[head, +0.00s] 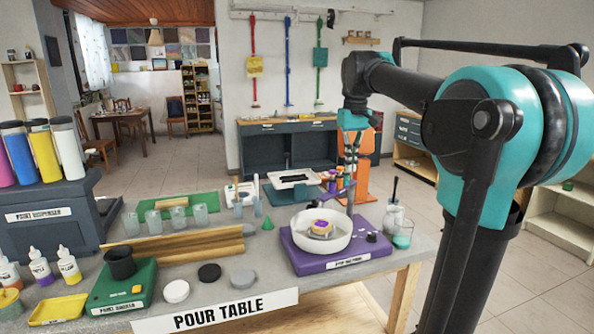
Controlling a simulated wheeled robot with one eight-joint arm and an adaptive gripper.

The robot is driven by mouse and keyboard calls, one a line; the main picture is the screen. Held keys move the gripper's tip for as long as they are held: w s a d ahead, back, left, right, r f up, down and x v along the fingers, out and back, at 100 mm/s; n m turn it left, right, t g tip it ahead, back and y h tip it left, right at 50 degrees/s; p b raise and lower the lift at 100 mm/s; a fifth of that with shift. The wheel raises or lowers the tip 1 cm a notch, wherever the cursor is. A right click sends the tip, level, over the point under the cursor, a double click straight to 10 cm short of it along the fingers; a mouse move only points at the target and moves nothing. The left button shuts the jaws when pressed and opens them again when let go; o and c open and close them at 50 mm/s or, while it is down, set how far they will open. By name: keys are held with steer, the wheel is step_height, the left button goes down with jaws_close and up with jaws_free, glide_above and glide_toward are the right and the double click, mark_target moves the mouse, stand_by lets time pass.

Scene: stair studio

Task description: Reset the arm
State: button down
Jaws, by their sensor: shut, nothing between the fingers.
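My arm reaches in from the right side of the head view, with a teal and black shoulder and a dark forearm. My gripper (350,172) hangs down at the arm's far end, above and behind the white round bowl (297,240) on the purple base. It looks narrow and shut, with nothing visible held in it. Its tips overlap small coloured cups in the background, so their exact height over the table is hard to tell.
A paint dispenser (52,213) stands left. Open floor lies behind.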

steer(key=s+d+f+m+t, duration=0.1)
steer(key=s+f, duration=0.6)
steer(key=f, duration=0.4)
steer(key=s+d+f+m+t, duration=0.1)
steer(key=s+f, duration=0.6)
steer(key=f, duration=0.5)
steer(key=s+d+f+m+t, duration=0.1)
steer(key=s+f, duration=0.6)
steer(key=f, duration=0.5)
steer(key=shift+s+d+t, duration=0.3)
steer(key=shift+d+t, duration=0.05)
steer(key=shift+t, duration=0.05)
